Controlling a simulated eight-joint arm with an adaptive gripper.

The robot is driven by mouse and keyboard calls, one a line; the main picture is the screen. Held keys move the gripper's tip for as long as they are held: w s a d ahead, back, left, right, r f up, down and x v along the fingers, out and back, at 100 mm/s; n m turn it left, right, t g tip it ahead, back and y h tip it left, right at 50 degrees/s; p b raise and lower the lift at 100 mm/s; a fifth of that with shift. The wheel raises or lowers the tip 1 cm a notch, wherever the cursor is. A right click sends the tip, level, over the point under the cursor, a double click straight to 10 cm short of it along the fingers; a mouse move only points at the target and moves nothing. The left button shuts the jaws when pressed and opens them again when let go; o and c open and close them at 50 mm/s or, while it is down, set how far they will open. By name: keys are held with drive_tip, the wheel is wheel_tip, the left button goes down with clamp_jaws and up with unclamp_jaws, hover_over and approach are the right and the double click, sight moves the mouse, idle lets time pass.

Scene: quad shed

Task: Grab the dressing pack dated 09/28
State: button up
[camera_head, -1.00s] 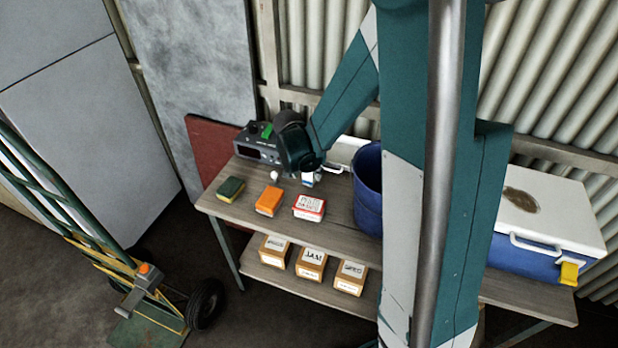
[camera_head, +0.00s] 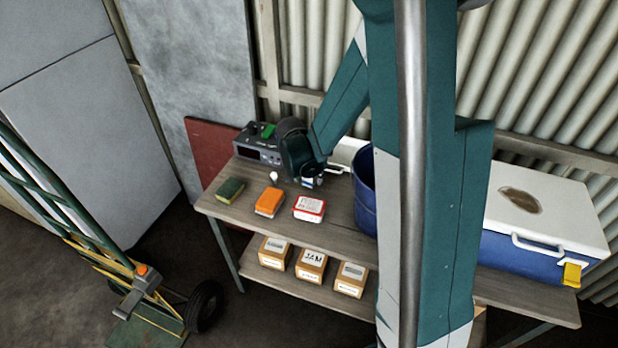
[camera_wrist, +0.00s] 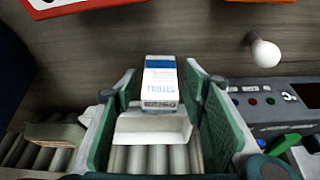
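A small white pack with a blue band and blue lettering like "STERI" (camera_wrist: 160,88) stands between my gripper's fingers in the wrist view. I cannot read a date on it. My gripper (camera_wrist: 160,98) is open, its green finger pads on both sides of the pack with gaps showing. In the head view my gripper (camera_head: 308,180) is low at the back of the table, and the pack (camera_head: 308,183) shows only in part beneath it.
A red-and-white box (camera_head: 309,208), an orange box (camera_head: 269,201) and a green box (camera_head: 231,190) sit in front on the tabletop. A small white knob-like object (camera_head: 273,177) and a grey device (camera_head: 258,146) are left of my gripper. A blue bucket (camera_head: 365,200) is at right.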

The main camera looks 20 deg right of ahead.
drive_tip(key=c, duration=0.7)
drive_tip(key=shift+r, duration=0.1)
drive_tip(key=shift+r+p, duration=1.2)
drive_tip(key=shift+r, duration=3.7)
